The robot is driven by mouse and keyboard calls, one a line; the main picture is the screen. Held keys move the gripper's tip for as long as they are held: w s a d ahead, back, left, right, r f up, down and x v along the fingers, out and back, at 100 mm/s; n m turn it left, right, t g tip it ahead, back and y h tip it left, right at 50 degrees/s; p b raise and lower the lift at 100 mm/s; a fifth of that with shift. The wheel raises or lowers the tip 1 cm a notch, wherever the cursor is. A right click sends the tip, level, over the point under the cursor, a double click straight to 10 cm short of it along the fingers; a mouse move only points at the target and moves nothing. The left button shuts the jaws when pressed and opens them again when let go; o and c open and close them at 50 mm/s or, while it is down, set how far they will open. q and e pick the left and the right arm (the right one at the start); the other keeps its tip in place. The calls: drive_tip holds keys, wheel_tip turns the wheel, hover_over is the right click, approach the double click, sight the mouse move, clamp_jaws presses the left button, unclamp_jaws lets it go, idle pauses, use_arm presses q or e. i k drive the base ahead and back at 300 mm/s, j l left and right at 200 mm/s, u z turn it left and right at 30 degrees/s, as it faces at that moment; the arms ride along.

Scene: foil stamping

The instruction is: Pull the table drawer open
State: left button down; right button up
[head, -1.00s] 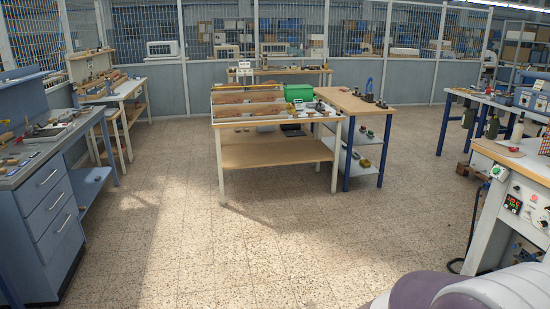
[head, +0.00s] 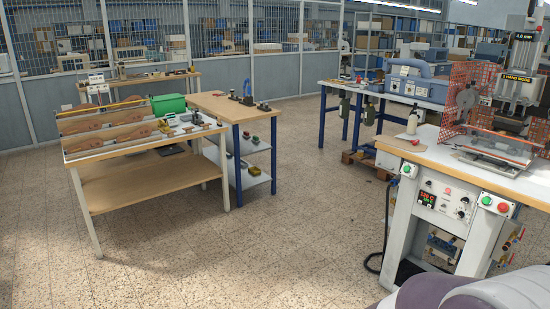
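No drawer can be made out in the current head view. A wooden-topped table with blue legs (head: 229,108) stands in the middle, with open shelves below its top. A white-legged bench (head: 93,217) stands beside it on the left, with wooden divided trays on top and an open wooden lower shelf. Neither of my grippers is in view. A rounded purple and grey part at the bottom right edge seems to be mine.
A stamping machine (head: 513,88) stands on a bench with a control panel (head: 441,200) at the right. A blue-legged bench (head: 376,92) with equipment stands behind. A green box (head: 168,104) sits on the white-legged bench. The tiled floor (head: 290,230) in front is clear.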

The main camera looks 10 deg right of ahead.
sight(391, 163)
drive_tip(key=i+l+z, duration=0.35)
drive_tip(key=i+z, duration=0.75)
drive_tip(key=i+l, duration=0.1)
drive_tip(key=i, duration=0.5)
drive_tip(key=i+l+u, duration=0.1)
drive_tip(key=i, duration=0.55)
drive_tip(key=i+l, duration=0.1)
drive_tip(key=i, duration=0.5)
drive_tip(key=i+l+u, duration=0.1)
drive_tip(key=i, duration=0.5)
